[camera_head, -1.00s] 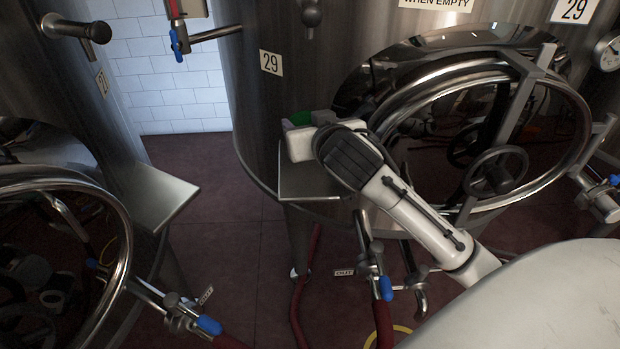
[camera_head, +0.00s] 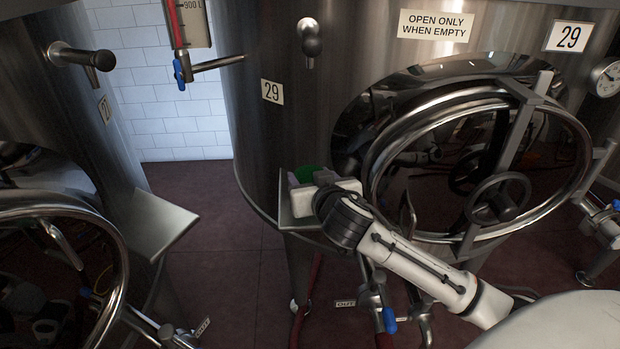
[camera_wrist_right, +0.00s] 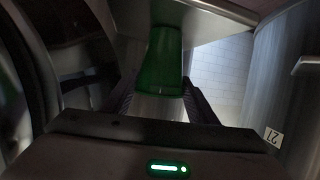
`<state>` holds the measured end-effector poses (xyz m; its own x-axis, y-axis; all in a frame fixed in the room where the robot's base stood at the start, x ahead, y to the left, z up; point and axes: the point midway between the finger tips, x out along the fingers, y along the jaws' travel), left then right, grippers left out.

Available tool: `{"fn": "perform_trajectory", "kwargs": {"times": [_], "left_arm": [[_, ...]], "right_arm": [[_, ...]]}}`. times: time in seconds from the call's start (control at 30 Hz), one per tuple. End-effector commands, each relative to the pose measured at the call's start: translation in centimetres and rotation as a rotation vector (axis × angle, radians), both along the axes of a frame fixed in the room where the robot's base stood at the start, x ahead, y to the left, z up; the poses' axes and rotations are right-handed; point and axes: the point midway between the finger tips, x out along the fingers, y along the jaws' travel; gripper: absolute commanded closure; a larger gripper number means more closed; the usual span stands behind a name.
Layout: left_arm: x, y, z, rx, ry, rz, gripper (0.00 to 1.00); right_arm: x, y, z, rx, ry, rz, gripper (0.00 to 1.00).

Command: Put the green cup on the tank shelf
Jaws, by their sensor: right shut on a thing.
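My left gripper is not in view.
Tank 29's round metal door (camera_head: 480,165) with its handwheel is close to the right of my right arm. Tank 27 has a similar plate (camera_head: 160,222) at the left. Valves with blue handles (camera_head: 390,320) sit below the arm. Floor shows between the tanks.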

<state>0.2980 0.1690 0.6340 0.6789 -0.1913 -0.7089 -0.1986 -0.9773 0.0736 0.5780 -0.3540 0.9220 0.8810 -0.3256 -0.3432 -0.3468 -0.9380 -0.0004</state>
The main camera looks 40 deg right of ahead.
Motion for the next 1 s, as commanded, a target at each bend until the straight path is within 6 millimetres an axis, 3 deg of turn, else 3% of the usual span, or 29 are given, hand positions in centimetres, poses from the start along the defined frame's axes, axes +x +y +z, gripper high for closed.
{"fn": "perform_trajectory", "kwargs": {"times": [0.27,0.3,0.4,0.73,1.0], "left_arm": [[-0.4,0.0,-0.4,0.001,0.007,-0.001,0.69],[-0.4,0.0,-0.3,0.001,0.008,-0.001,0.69],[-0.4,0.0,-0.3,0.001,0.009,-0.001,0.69],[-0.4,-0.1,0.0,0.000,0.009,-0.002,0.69],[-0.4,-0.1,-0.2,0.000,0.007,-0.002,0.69]], "right_arm": [[0.0,0.0,-0.4,0.000,0.001,0.000,0.68],[0.0,0.0,-0.2,-0.001,0.000,0.000,0.40],[0.0,0.0,-0.2,-0.001,0.000,0.000,0.28],[0.0,0.0,0.3,-0.001,-0.001,0.000,0.28],[-4.0,1.6,1.5,0.002,0.000,0.002,0.28]]}}
